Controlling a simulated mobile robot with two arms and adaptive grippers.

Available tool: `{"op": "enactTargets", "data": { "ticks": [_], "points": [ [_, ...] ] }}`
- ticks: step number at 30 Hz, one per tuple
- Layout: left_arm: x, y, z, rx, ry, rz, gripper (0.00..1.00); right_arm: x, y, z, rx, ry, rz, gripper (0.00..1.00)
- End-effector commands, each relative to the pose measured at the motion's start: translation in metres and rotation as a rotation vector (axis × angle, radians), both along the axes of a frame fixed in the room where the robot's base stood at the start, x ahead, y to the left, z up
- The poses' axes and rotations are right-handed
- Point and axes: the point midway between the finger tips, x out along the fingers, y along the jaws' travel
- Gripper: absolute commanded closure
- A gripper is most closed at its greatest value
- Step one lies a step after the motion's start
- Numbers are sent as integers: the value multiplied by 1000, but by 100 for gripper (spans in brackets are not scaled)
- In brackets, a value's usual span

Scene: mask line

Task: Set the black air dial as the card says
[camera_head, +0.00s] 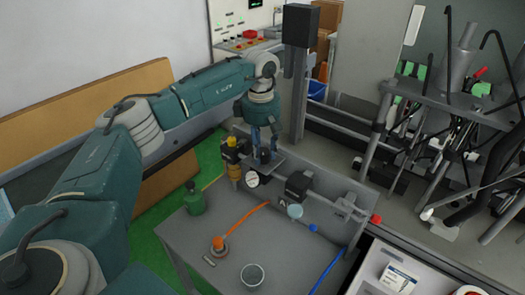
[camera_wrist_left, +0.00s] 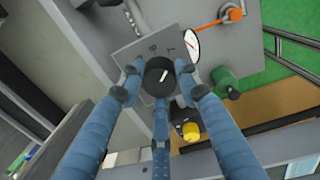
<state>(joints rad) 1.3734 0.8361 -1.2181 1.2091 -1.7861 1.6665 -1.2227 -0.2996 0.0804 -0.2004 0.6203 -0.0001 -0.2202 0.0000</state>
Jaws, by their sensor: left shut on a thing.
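The black air dial (camera_wrist_left: 159,77) has a white pointer line and sits on a grey plate (camera_wrist_left: 150,45) with small dark marks I cannot read well. In the wrist view the line slants up to the right. My left gripper (camera_wrist_left: 160,88) is shut on the dial, its blue fingers around the sides and lower edge. In the head view the left gripper (camera_head: 265,147) points down at the dial (camera_head: 264,156), which is partly hidden by the fingers. I cannot make out the card in either view. My right gripper is not in view.
Beside the dial are a yellow-topped fitting (camera_head: 232,150), a white gauge (camera_head: 251,179) and a dark box (camera_head: 298,186). Machine arms fill the right.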

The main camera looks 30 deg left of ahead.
Motion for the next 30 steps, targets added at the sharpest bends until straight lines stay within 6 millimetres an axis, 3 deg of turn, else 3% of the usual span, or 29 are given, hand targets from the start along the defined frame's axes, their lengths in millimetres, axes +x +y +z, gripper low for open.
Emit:
{"op": "enactTargets", "data": {
  "ticks": [2,3,6,17,20,30],
  "points": [
    [1,-2,1,-4,-3,-5,93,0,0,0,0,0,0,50],
    [1,-2,1,-4,-3,-5,65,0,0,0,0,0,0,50],
    [1,-2,1,-3,-2,-4,48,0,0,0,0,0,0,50],
    [0,-1,6,-1,-1,0,48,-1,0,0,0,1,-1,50],
    [0,-1,19,-2,-4,-1,48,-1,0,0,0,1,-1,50],
    [-3,-2,90,-1,-5,-2,48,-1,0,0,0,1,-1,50]
  ]
}}
